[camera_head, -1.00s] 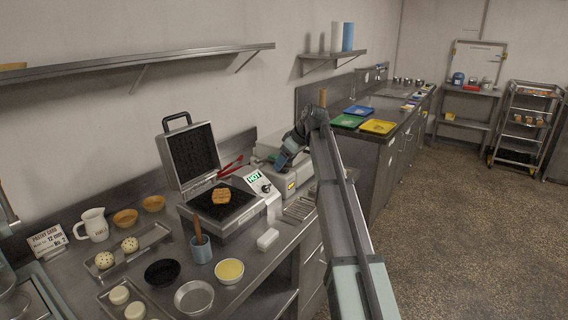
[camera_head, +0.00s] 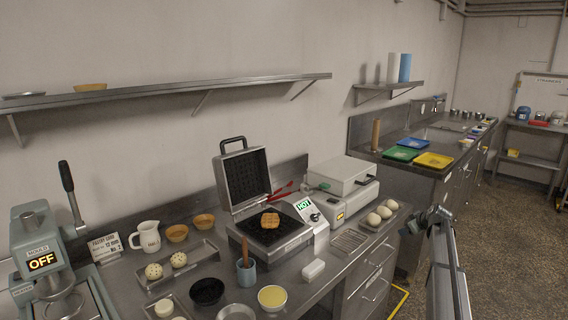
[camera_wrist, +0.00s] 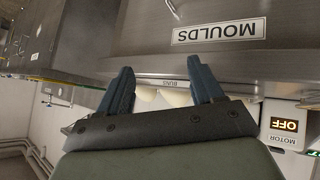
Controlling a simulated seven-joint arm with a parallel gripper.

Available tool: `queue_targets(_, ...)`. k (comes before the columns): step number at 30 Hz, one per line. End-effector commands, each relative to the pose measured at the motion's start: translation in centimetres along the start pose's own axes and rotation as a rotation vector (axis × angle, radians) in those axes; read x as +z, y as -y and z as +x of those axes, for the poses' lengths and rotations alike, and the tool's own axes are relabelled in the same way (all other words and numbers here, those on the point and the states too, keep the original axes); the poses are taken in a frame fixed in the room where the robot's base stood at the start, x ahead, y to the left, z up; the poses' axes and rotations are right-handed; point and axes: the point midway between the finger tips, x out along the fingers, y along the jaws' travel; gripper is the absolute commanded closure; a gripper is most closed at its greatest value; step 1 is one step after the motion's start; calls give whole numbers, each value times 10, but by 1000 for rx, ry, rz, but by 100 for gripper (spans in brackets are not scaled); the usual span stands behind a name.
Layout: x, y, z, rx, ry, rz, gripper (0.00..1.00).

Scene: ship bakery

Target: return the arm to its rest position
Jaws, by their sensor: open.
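My arm (camera_head: 447,270) rises at the right of the head view, over the floor just off the counter's front edge. My gripper (camera_head: 411,226) is at its upper end, small and partly hidden there, near the pale buns (camera_head: 380,212). In the wrist view my gripper (camera_wrist: 160,82) shows two blue-grey fingers spread apart with nothing held between them. Beyond the fingers are pale rounded buns, partly hidden, and a steel front with an upside-down MOULDS label (camera_wrist: 218,31).
The counter holds an open waffle iron (camera_head: 268,232) with a browned waffle (camera_head: 270,220) on its plate and a HOT display. A white-lidded machine (camera_head: 343,178) stands behind the buns. A press (camera_head: 40,255) reading OFF is at far left. Open floor lies to the right.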

Motion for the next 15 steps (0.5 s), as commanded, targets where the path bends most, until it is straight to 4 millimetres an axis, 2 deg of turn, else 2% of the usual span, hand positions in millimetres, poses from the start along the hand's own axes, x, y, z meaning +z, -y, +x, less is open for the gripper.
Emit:
queue_targets(1, 22, 2, 9, 9, 10, 14, 34)
queue_targets(3, 46, 10, 21, 12, 25, 34, 34)
queue_targets(5, 64, 27, 32, -1, 45, 52, 34)
queue_targets(8, 95, 68, 50, -39, 91, 88, 34)
queue_targets(15, 172, 189, 83, -158, 240, 185, 34)
